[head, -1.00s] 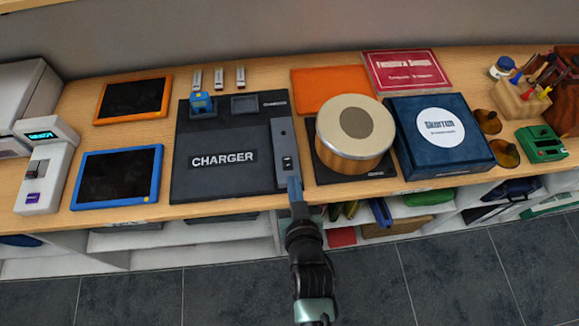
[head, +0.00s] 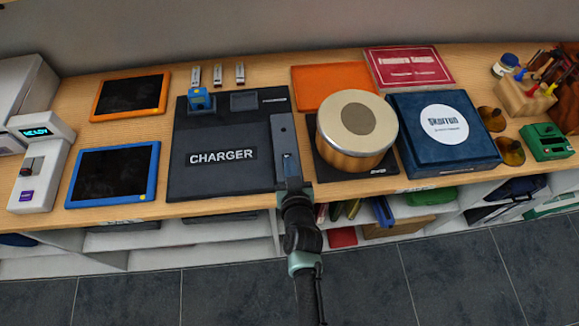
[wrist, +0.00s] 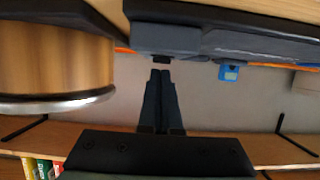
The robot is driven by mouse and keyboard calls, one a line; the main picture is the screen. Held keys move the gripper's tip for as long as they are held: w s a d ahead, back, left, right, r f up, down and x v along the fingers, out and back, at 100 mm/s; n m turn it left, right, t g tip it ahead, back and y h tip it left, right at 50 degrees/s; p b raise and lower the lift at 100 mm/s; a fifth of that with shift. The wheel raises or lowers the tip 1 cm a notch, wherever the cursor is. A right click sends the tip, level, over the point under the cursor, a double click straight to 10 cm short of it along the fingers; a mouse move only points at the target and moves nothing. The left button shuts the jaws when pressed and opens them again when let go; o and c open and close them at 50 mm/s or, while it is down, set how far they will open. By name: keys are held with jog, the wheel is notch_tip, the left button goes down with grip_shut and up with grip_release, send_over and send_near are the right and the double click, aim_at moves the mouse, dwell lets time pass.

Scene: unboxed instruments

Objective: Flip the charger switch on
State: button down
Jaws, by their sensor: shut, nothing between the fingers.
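The charger (head: 225,180) is a flat dark unit with a white label, on the wooden counter. A grey strip (head: 283,135) runs along its right side and carries the small dark switch. In the head view my gripper (head: 289,166) covers the switch at the strip's near end. In the wrist view the switch appears as a small dark nub (wrist: 162,59) on the grey strip (wrist: 160,39). My gripper (wrist: 160,76) is shut and empty, its tips close to the nub. I cannot tell whether they touch or which way the switch is set.
A round wooden drum (head: 357,130) on a dark base stands just right of the charger. A blue-framed tablet (head: 113,173) lies left of it. A small blue block (head: 201,100) sits on the charger's far left. The floor in front is free.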

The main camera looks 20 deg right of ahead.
jog(key=shift+f, duration=0.15)
jog(key=shift+s+f+b, duration=0.15)
jog(key=shift+f+b, duration=0.3)
jog(key=shift+b, duration=0.25)
jog(key=shift+r, duration=0.1)
jog(key=shift+r+p, duration=0.15)
jog(key=shift+p, duration=0.15)
jog(key=shift+r+p, duration=0.6)
jog(key=shift+r, duration=0.05)
jog(key=shift+r, duration=0.1)
